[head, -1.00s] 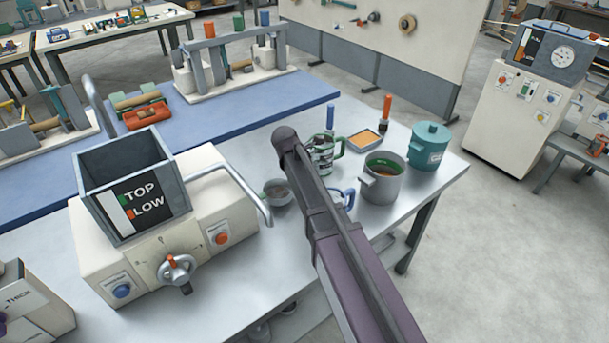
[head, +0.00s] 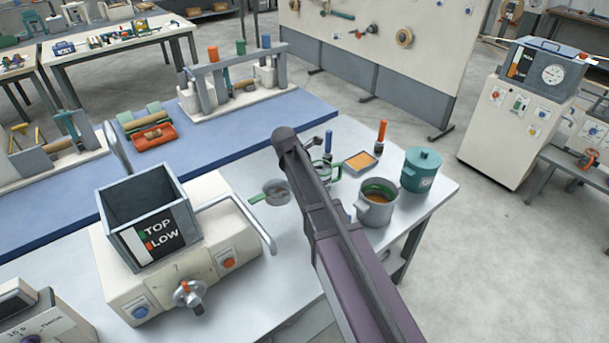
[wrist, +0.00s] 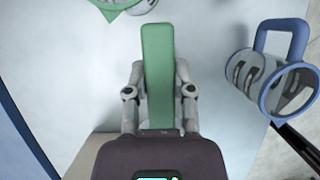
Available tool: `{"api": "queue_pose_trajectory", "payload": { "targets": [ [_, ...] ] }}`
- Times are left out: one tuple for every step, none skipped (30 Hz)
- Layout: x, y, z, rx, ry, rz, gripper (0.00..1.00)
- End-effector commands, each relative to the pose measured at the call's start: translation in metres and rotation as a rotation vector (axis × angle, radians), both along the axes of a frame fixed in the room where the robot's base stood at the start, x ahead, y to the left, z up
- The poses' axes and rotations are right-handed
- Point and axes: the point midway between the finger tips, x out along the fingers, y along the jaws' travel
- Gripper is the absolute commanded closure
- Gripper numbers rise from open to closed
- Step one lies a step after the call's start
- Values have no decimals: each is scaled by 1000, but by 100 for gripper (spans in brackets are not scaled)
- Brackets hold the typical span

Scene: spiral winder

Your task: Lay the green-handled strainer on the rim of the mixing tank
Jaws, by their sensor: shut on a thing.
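The green-handled strainer shows in the head view as a small grey round bowl (head: 276,191) with a green piece at its left, beside my arm. In the wrist view its flat green handle (wrist: 158,75) stands between the fingers of my gripper (wrist: 160,92), which is shut on it. The bowl is not clear in the wrist view, and my arm hides the gripper in the head view. The strainer appears held above the bench, left of the jugs. The square grey open-topped tank (head: 118,228), marked TOP and LOW, which I take as the mixing tank, stands to the left on a cream machine.
A bent metal bar (head: 262,232) sticks out between the tank and my arm. A blue-rimmed clear jug (wrist: 285,85) and a green-rimmed jug (wrist: 118,6) stand close by. A grey pot (head: 376,212) and a teal lidded pot (head: 421,172) stand to the right.

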Motion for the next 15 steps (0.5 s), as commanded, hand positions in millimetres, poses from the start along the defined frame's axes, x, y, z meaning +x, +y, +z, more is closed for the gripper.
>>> {"api": "queue_pose_trajectory", "payload": {
  "targets": [
    [0, 0, 12, 0, 0, 0, 100],
    [0, 0, 15, 0, 0, 0, 100],
    [0, 0, 19, 0, 0, 0, 100],
    [0, 0, 22, 0, 0, 0, 100],
    [0, 0, 25, 0, 0, 0, 100],
    [0, 0, 28, 0, 0, 0, 100],
    [0, 0, 30, 0, 0, 0, 100],
    [0, 0, 33, 0, 0, 0, 100],
    [0, 0, 35, 0, 0, 0, 100],
    [0, 0, 37, 0, 0, 0, 100],
    [0, 0, 39, 0, 0, 0, 100],
    [0, 0, 40, 0, 0, 0, 100],
    [0, 0, 42, 0, 0, 0, 100],
    [0, 0, 43, 0, 0, 0, 100],
    [0, 0, 44, 0, 0, 0, 100]
  ]
}}
